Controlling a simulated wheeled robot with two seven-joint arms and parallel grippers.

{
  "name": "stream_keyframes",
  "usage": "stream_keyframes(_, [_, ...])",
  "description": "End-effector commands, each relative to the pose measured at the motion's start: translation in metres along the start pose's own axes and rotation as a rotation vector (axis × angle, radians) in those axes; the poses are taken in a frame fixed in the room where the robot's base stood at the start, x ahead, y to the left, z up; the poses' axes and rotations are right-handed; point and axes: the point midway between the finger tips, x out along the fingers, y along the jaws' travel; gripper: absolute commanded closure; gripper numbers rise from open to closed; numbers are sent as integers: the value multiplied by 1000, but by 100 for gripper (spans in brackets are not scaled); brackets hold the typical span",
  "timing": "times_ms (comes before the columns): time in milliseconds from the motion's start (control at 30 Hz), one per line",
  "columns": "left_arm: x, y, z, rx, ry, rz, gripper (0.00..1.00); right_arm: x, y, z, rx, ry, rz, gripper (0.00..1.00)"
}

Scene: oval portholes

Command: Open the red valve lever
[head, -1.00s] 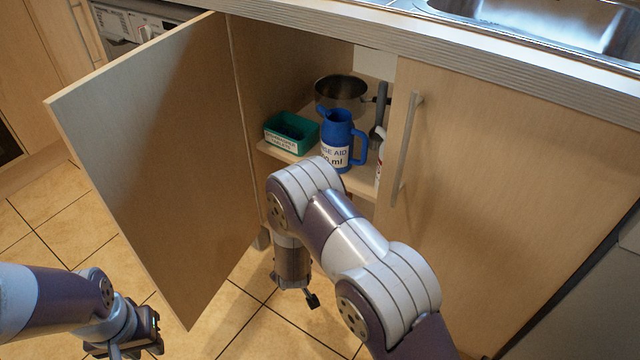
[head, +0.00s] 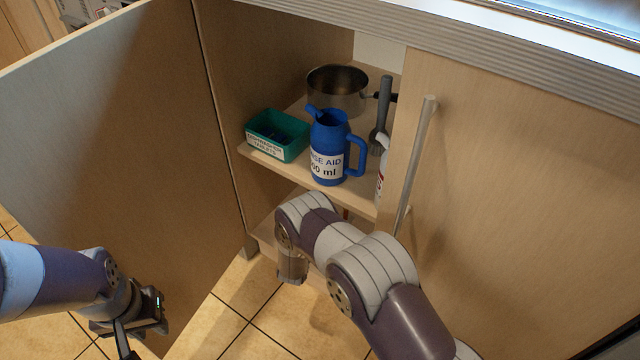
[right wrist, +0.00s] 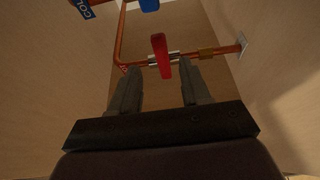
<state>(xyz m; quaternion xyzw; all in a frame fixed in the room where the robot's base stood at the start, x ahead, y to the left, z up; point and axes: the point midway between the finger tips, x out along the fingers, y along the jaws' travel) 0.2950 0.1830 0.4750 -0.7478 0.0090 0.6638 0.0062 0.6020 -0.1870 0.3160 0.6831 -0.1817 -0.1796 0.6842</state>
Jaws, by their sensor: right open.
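The red valve lever (right wrist: 160,55) shows in the right wrist view, mounted on a copper pipe (right wrist: 219,50) inside the cupboard and lying across the pipe's line in the picture. My right gripper (right wrist: 158,66) is open, its two fingers on either side of the lever in the picture. I cannot tell whether the lever's end is between the fingertips or beyond them; no contact shows. In the head view the right gripper and the lever are hidden inside the lower cupboard. My left gripper (head: 141,324) hangs near the open door, its jaws unclear.
The shelf (head: 290,178) above my right arm holds a blue jug (head: 326,140), a green tub (head: 290,147) and a pot (head: 330,97). The open door (head: 110,150) stands left, the closed door (head: 520,190) right.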

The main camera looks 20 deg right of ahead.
Motion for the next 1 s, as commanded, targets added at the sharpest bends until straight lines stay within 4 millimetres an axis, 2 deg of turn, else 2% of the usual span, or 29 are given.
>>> stream_keyframes(33, [16,0,2,0,0,0,70,13,-9,1,3,-3,2,53])
stream_keyframes(200, [36,0,4,0,0,0,70,52,-7,1,2,-2,1,53])
stream_keyframes(300, [43,0,5,0,0,0,70,66,-6,0,2,-1,-1,53])
stream_keyframes(433, [45,0,5,0,0,0,70,74,-2,0,0,0,-1,53])
stream_keyframes(667, [44,0,5,0,0,0,70,75,-1,0,0,1,-2,53])
stream_keyframes(800, [44,0,5,0,0,0,70,75,-1,0,0,1,-2,99])
stream_keyframes(1000, [43,0,5,0,0,0,70,75,-1,0,-2,1,-4,100])
